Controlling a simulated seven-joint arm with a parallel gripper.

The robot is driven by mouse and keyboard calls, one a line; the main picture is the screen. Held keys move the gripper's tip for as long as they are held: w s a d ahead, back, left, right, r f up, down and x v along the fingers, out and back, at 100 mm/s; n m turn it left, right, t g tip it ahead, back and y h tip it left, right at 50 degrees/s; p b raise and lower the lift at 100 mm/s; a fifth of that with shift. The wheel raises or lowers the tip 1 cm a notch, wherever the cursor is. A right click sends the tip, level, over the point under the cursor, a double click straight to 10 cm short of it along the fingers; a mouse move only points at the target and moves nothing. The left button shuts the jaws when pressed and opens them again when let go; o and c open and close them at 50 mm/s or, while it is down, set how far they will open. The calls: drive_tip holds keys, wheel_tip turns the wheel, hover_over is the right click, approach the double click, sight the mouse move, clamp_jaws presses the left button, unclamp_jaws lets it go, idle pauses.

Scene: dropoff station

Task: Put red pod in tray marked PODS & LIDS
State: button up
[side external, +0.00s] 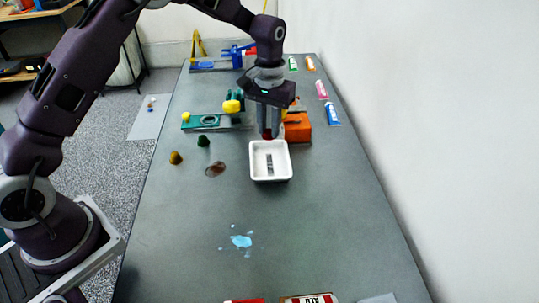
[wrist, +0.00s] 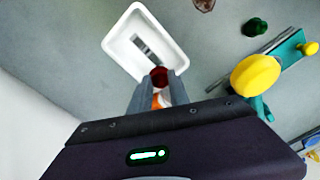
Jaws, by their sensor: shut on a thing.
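My gripper (side external: 268,134) is shut on the red pod (side external: 267,134), a small dark red piece between the fingertips. In the wrist view the red pod (wrist: 158,77) shows between the two grey fingers of my gripper (wrist: 158,82). The white tray (side external: 256,176) stands on the table just in front of the gripper in the side view. It has a dark label strip inside that is too small to read. In the wrist view the white tray (wrist: 113,45) lies just beyond the fingertips, and the pod overlaps its near edge. I cannot tell the pod's exact height above it.
An orange box (side external: 297,127) stands right beside the gripper. A green fixture with a yellow knob (side external: 231,106) is to the left.

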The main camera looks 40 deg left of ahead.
sight(269, 155)
wheel_tip(269, 155, down, 6)
drive_tip(key=shift+f, duration=0.25)
drive_tip(key=shift+f, duration=0.1)
drive_tip(key=o, duration=0.6)
